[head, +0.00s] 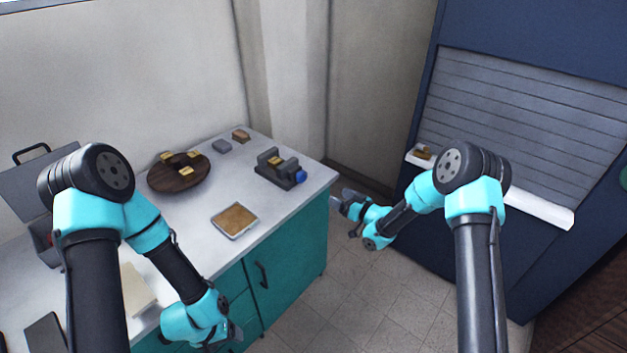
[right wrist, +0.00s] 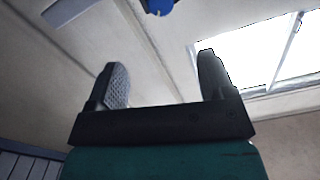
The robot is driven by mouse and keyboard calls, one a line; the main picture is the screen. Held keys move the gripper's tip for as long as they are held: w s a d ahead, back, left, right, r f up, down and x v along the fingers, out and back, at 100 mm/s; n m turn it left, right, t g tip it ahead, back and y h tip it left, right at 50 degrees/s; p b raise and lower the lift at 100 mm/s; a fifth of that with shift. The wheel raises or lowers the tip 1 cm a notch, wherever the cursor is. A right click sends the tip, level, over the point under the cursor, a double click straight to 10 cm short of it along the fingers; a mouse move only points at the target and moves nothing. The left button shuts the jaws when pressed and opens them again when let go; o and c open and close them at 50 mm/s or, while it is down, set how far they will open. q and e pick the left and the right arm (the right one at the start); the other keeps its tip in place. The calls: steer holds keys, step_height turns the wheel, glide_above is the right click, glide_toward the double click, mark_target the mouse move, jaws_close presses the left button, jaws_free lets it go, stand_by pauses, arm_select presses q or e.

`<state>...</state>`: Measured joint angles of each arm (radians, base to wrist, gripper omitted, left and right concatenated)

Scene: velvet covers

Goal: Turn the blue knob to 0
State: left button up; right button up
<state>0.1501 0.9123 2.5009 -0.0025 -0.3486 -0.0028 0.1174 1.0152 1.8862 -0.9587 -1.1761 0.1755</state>
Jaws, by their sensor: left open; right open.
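The blue knob (head: 300,176) is on the right end of a small grey vise-like device (head: 279,168) near the far right corner of the worktable. My left gripper (head: 232,335) is low in front of the table's teal cabinets, open and empty.
The white-topped table (head: 285,205) holds a round dark wooden board (head: 160,178) with brass-coloured blocks, a framed tan tray (head: 234,220), a small grey block (head: 221,146) and a grey open toolbox (head: 40,185). A blue shutter cabinet (head: 520,100) stands right. Floor between is clear.

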mark_target(304, 177)
steer(key=m, duration=0.2)
steer(key=shift+m, duration=0.3)
steer(key=shift+w+a, duration=0.1)
steer(key=shift+w, duration=0.05)
steer(key=x, duration=1.7)
steer(key=shift+a, duration=0.1)
steer(key=shift+c, duration=0.2)
steer(key=c, duration=0.9)
steer(key=shift+n, duration=2.8)
steer(key=o, duration=0.9)
